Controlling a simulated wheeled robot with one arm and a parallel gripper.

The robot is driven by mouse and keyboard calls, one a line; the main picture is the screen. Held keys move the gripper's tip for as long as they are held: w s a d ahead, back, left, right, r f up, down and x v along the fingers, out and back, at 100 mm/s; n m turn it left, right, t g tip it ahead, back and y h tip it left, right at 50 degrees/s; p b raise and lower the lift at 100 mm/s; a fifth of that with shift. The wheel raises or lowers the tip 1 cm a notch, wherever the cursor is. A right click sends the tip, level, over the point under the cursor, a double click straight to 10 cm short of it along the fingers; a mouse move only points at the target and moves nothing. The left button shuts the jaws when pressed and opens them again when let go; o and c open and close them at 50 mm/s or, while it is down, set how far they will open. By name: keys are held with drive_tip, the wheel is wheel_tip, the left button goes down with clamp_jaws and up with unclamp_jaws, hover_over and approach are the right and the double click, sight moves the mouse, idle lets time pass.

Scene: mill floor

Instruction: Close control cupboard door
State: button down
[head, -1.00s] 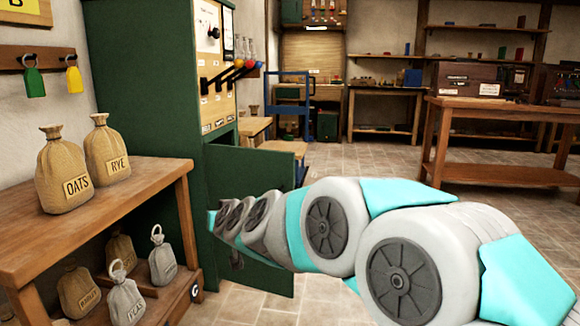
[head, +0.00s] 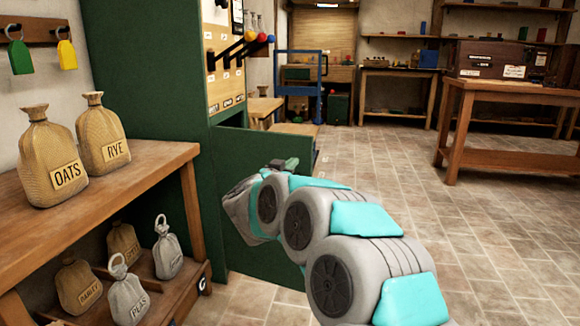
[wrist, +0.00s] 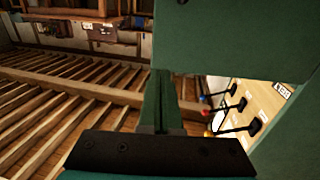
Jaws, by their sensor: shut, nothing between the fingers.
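The control cupboard (head: 150,90) is a tall green cabinet at the left in the head view. Its green door (head: 285,146) stands open, jutting out to the right from the lower part of the cabinet. My gripper (head: 288,165) is shut and empty. It is in front of the door panel in the head view; I cannot tell whether it touches. In the wrist view the shut fingers (wrist: 158,100) point up the picture, with large green surfaces close by above and to the right.
The lever panel (head: 226,75) with coloured knobs is above the door; it also shows in the wrist view (wrist: 245,105). A wooden shelf (head: 150,168) with several sacks stands at the left. A wooden table (head: 505,88) stands at the right. The tiled floor between is clear.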

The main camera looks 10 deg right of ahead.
sight(307, 150)
drive_tip(key=x, duration=0.9)
drive_tip(key=shift+w+d+b, duration=0.1)
drive_tip(key=shift+w+b, duration=0.15)
drive_tip(key=shift+b, duration=0.05)
drive_tip(key=shift+w+d, duration=0.2)
drive_tip(key=shift+w, duration=0.05)
